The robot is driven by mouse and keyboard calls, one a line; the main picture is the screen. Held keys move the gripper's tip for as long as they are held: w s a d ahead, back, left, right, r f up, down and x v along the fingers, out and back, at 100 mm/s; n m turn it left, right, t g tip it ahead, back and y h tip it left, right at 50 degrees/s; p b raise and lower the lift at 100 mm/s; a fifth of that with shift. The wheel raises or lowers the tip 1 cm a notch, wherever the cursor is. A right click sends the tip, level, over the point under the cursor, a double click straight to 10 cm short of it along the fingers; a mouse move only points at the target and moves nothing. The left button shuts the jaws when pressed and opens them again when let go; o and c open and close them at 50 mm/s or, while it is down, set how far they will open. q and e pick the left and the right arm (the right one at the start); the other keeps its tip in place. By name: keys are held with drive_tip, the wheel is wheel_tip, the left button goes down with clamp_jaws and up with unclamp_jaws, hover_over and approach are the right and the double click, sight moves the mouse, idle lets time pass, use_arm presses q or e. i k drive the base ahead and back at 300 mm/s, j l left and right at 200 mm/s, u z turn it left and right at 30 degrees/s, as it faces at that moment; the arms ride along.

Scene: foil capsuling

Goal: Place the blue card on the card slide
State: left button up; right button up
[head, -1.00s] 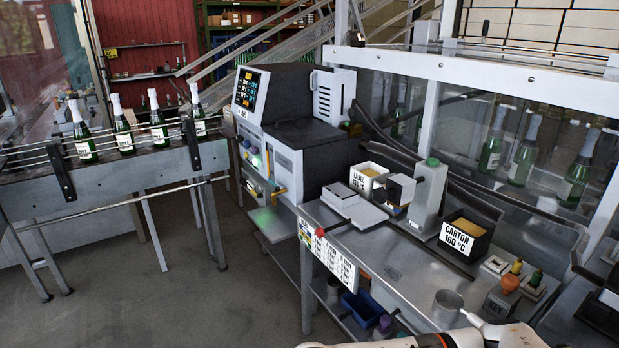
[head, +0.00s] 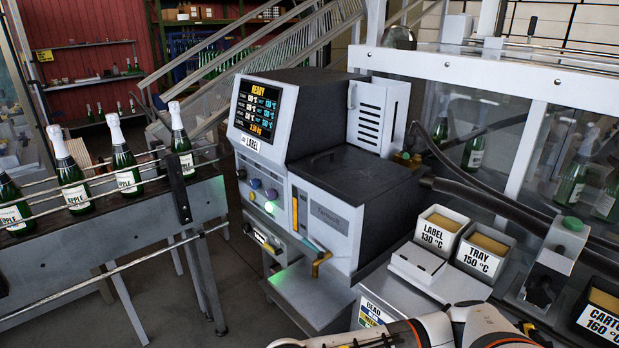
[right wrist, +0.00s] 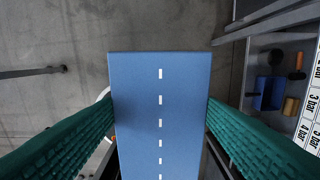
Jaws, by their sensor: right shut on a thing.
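A flat blue card (right wrist: 160,85) with a line of white dashes fills the middle of the right wrist view. My right gripper (right wrist: 160,112) is shut on it, one green ribbed finger along each side edge. The card is held over the grey floor, apart from any surface. In the head view only part of my right arm shows at the bottom edge; the gripper and card are out of that view. I cannot pick out the card slide with certainty. My left gripper is in neither view.
The label machine (head: 345,185) has a screen reading READY and a lit green button. On the metal bench stand the LABEL bin (head: 439,232), the TRAY bin (head: 485,252) and the CARTON bin (head: 602,310). A bottle conveyor (head: 110,230) runs at the left. A blue bin (right wrist: 270,94) sits below the bench edge.

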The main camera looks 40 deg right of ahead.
sight(420, 257)
drive_tip(key=i+z, duration=0.45)
drive_tip(key=i+j+z, duration=0.45)
drive_tip(key=i, duration=0.2)
drive_tip(key=i+j+z, duration=0.1)
drive_tip(key=i+z, duration=0.15)
drive_tip(key=z, duration=0.25)
drive_tip(key=i+j+z, duration=0.2)
drive_tip(key=z, duration=0.3)
drive_tip(key=i+j+z, duration=0.25)
drive_tip(key=z, duration=0.2)
drive_tip(key=i+j+z, duration=0.15)
drive_tip(key=j+z, duration=0.35)
drive_tip(key=l, duration=0.1)
